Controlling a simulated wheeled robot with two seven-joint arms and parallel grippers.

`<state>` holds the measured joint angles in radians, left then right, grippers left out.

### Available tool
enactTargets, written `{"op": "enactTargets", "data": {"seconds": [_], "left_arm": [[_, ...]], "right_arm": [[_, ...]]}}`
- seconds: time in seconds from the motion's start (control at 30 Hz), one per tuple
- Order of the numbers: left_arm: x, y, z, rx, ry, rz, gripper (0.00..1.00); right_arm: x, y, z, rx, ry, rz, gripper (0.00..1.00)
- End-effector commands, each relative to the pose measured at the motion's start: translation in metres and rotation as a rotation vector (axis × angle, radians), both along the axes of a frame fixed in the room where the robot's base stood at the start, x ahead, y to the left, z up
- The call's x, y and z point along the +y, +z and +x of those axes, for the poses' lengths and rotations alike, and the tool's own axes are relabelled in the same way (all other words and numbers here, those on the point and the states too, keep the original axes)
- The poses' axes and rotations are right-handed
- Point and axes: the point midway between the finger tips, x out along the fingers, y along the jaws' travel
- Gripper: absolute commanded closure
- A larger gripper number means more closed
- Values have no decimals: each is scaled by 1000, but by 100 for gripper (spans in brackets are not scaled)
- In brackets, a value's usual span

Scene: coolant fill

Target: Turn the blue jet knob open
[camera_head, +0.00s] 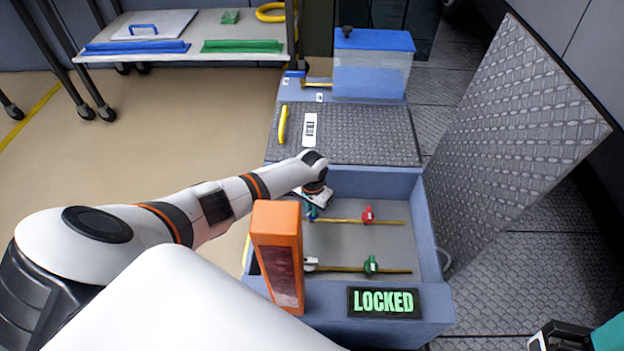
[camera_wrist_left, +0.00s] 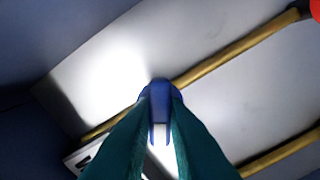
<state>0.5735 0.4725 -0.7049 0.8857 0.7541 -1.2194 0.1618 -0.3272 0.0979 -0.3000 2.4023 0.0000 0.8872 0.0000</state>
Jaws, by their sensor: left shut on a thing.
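The blue jet knob (camera_wrist_left: 159,92) sits on a brass pipe in the left wrist view. The teal fingers of my left gripper (camera_wrist_left: 159,112) are shut on it, one on each side. In the head view my left gripper (camera_head: 313,212) reaches down into the open blue-grey bay at the left end of the upper pipe. The knob is mostly hidden there by my wrist and fingers. Part of my right gripper (camera_head: 606,336) shows at the bottom right corner, cut off by the frame, away from the bay.
A red knob (camera_head: 368,215) sits on the upper pipe and a green knob (camera_head: 371,265) on the lower one. An orange post (camera_head: 278,255) stands at the bay's near left. A sign (camera_head: 383,302) reads LOCKED. A raised tread-plate lid (camera_head: 515,140) stands at the right.

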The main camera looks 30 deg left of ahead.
Motion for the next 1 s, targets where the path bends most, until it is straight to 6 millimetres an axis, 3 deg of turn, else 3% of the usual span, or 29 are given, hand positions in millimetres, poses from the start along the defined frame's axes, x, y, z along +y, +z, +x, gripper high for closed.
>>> {"op": "enactTargets", "data": {"seconds": [1.0], "left_arm": [[0,0,0,-2,-891,-2,100]], "right_arm": [[0,11,-2,14,1,1,64]]}}
